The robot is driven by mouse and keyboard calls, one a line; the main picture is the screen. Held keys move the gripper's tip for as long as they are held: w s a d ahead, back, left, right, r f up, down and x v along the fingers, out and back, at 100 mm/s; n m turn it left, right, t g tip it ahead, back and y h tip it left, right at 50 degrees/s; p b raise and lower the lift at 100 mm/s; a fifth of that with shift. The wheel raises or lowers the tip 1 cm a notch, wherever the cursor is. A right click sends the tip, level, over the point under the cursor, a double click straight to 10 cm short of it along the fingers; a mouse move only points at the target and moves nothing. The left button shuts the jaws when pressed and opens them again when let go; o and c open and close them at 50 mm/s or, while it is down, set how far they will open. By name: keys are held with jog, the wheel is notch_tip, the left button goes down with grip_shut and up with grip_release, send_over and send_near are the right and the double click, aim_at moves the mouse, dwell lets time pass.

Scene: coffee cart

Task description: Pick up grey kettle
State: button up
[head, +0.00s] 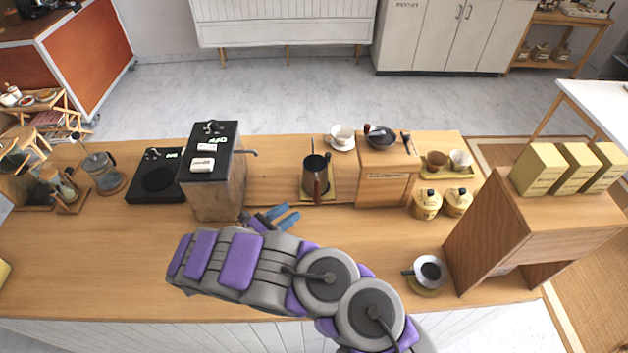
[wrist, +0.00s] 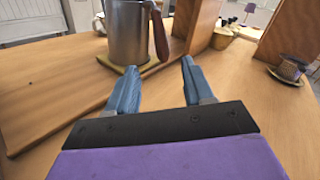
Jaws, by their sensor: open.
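The grey kettle (head: 313,172), a metal pot with a reddish-brown handle, stands upright on a square mat (head: 329,194) near the middle of the counter. In the wrist view the kettle (wrist: 127,32) is ahead, its top cut off by the frame edge, with its handle (wrist: 159,34) on the right side. My gripper (head: 288,212) is low over the counter, on the near left side of the kettle. In the wrist view my gripper (wrist: 160,68) has its two blue fingers apart, with nothing between them. The fingertips appear short of the kettle and its handle.
A black-topped machine (head: 212,180) stands close to the left of my gripper. A wooden box (head: 383,190) with a dark pan (head: 381,138) is right of the kettle. The front counter is mostly clear.

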jog(key=b+x, duration=0.1)
jog(key=x, duration=0.9)
jog(key=shift+r+b, duration=0.1)
jog(key=shift+b, duration=0.25)
grip_shut()
